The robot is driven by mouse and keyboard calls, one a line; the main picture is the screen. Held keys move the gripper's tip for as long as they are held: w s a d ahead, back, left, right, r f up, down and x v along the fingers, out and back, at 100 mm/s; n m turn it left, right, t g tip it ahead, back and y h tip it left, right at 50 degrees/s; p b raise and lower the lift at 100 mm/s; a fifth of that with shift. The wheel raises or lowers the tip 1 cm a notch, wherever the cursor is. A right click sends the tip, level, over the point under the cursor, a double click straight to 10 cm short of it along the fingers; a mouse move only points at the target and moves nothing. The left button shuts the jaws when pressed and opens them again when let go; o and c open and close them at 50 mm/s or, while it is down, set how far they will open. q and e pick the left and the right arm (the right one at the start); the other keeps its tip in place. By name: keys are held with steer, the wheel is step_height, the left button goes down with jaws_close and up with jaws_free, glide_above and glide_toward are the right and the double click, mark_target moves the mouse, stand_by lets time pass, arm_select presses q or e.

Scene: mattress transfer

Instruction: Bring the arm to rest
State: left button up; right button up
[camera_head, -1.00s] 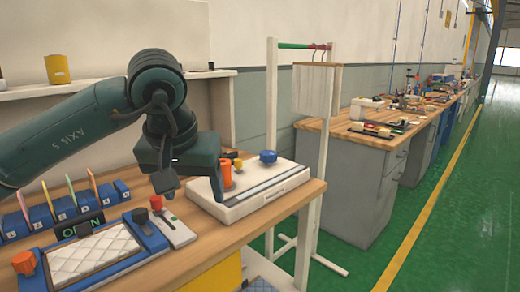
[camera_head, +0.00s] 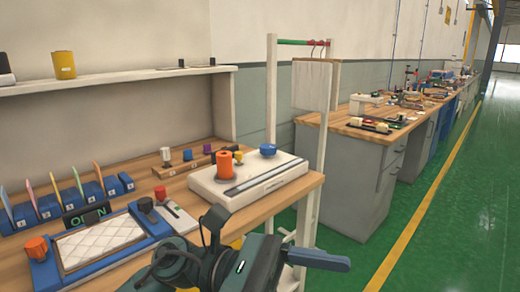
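My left arm is folded low at the bottom centre of the head view, in front of the workbench (camera_head: 240,222). Its dark end with the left gripper (camera_head: 318,259) points to the right, past the bench's front right corner and apart from the things on the bench. The gripper shows edge-on, so I cannot tell whether its fingers are open or shut. My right gripper is not in view. A white quilted pad (camera_head: 98,240) lies flat in a blue frame with an orange knob (camera_head: 36,247) at its left.
On the bench are a white device (camera_head: 250,184) with orange and blue knobs, a blue rack (camera_head: 60,205) of coloured cards and an "OPEN" sign (camera_head: 86,216). A white garment rack (camera_head: 322,150) stands at the bench's right end. Green floor (camera_head: 455,225) is clear at right.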

arm_select(q)
steer(key=w+a+f+m+t+y, duration=0.35)
steer(key=a+f+m+t, duration=0.2)
steer(key=m+t, duration=0.8)
steer(key=w+a+f+m+t+y, duration=0.2)
steer(key=w+a+f+m+t, duration=0.4)
steer(key=m+t, duration=0.8)
steer(key=s+a+f+n+g+y, duration=0.4)
steer(key=s+f+n, duration=0.25)
steer(key=f, duration=0.25)
steer(key=s+a+f+n+g+y, duration=0.4)
steer(key=s+a+f+n, duration=0.1)
steer(key=f+n, duration=0.35)
steer(key=shift+m+g+y, duration=0.65)
steer(key=shift+m+g, duration=0.1)
steer(key=shift+m, duration=0.2)
steer(key=r+p, duration=0.2)
steer(key=p, duration=0.5)
steer(key=w+r+p, duration=0.1)
steer(key=r+p, duration=0.1)
steer(key=p, duration=0.5)
steer(key=shift+a+r, duration=0.1)
steer(key=shift+r, duration=0.15)
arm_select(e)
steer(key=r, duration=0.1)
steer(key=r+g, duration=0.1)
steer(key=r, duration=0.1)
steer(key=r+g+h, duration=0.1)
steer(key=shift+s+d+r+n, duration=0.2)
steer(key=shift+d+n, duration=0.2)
